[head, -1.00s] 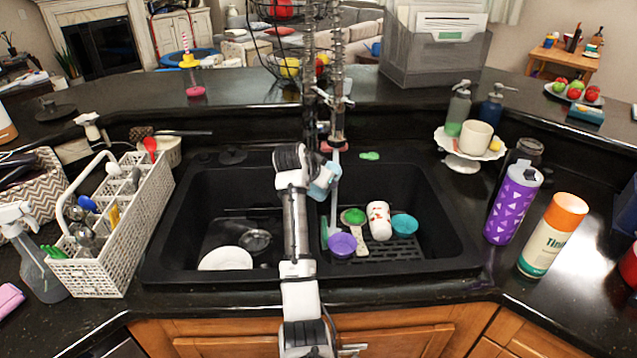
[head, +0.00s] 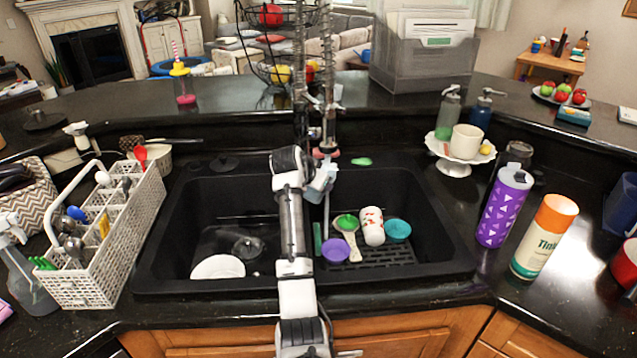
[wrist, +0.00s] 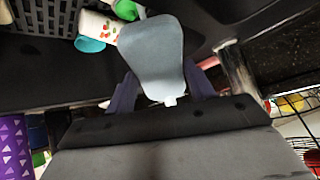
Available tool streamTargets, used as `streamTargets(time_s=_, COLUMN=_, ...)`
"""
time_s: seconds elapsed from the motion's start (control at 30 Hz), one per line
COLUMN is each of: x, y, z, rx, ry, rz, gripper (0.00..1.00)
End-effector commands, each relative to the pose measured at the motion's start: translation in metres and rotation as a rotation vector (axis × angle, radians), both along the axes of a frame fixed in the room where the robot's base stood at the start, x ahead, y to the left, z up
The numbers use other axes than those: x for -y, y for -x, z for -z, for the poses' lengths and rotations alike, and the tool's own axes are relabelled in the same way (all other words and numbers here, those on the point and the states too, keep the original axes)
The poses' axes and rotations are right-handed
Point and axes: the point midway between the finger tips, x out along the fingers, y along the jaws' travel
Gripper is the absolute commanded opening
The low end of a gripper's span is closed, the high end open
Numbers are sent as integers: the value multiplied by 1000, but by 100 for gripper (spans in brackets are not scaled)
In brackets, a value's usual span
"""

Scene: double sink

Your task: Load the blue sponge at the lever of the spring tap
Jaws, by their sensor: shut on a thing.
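The blue sponge (head: 325,178) is pale grey-blue in the head view. It shows large in the wrist view (wrist: 152,55), with its narrow end between the fingers. My gripper (wrist: 157,98) is shut on it; in the head view my gripper (head: 309,182) is partly hidden by my wrist. The sponge is held above the middle of the double sink (head: 400,268), overlapping the lower tap in the picture; I cannot tell whether they touch. The spring tap (head: 328,100) rises behind it, its coil upright. Its lever cannot be made out clearly.
The right basin holds a purple cup (head: 335,249), a green-headed scoop (head: 347,224), a white patterned cup (head: 372,227) and a teal cup (head: 397,230). A white plate (head: 218,267) lies in the left basin. A cutlery basket (head: 125,240) stands left; bottles (head: 503,208) stand right.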

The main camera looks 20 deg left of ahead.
Motion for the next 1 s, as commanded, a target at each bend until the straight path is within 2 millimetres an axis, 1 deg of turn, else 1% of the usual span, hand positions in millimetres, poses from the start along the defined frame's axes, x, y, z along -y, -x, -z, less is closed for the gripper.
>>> streamTargets(time_s=0.8, x=1, y=64, z=0, rx=1, ry=1, rz=-1, gripper=36)
streamTargets(time_s=1.0, x=1, y=77, z=0, rx=1, ry=1, rz=-1, gripper=36)
